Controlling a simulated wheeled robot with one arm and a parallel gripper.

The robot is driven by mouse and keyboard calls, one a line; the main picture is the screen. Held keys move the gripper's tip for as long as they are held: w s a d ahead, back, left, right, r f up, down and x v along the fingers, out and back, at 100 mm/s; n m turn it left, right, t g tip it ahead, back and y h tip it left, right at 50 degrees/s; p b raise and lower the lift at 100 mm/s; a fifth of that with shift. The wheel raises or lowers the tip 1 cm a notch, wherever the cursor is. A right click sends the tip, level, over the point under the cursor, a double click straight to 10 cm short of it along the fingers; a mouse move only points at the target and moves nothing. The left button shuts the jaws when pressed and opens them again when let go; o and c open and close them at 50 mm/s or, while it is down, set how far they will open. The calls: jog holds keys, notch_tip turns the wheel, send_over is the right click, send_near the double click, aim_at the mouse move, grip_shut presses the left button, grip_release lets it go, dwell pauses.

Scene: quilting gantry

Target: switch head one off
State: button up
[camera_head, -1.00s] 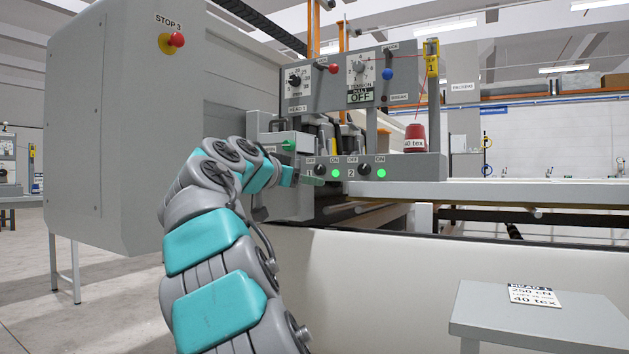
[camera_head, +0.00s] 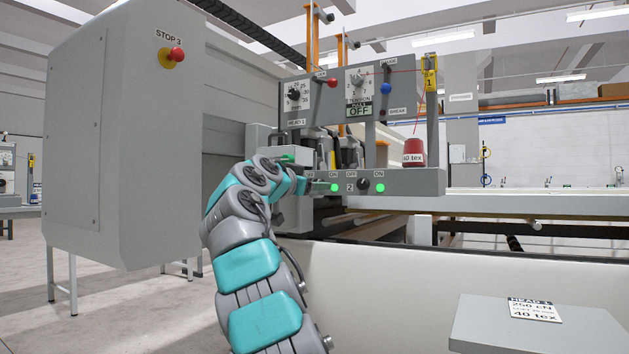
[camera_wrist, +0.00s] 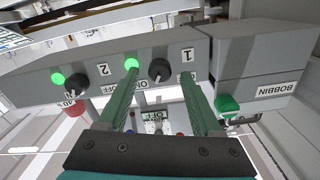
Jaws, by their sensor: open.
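The head-one switch is a black knob (camera_wrist: 159,70) beside the label "1" in the wrist view. Its green lamp is lit (camera_head: 334,188); in the wrist view the lamp (camera_wrist: 131,63) shows at the tip of one finger. My gripper (camera_wrist: 160,78) is open, with one green finger on each side of the knob; I cannot tell whether they touch it. In the head view my gripper (camera_head: 318,186) is at the switch panel and hides the head-one knob. The head-two knob (camera_head: 363,184) stands to the right, its green lamp (camera_head: 380,188) also lit.
A green bobbin button (camera_wrist: 227,103) lies close beside one finger in the wrist view. A red thread cone (camera_head: 413,152) stands on the panel's ledge. Dials and levers sit above on the upper panel (camera_head: 330,92). A red stop button (camera_head: 177,54) is on the left cabinet.

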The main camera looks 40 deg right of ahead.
jog(key=shift+w+d, duration=0.15)
jog(key=shift+d, duration=0.2)
grip_shut()
dwell(0.3)
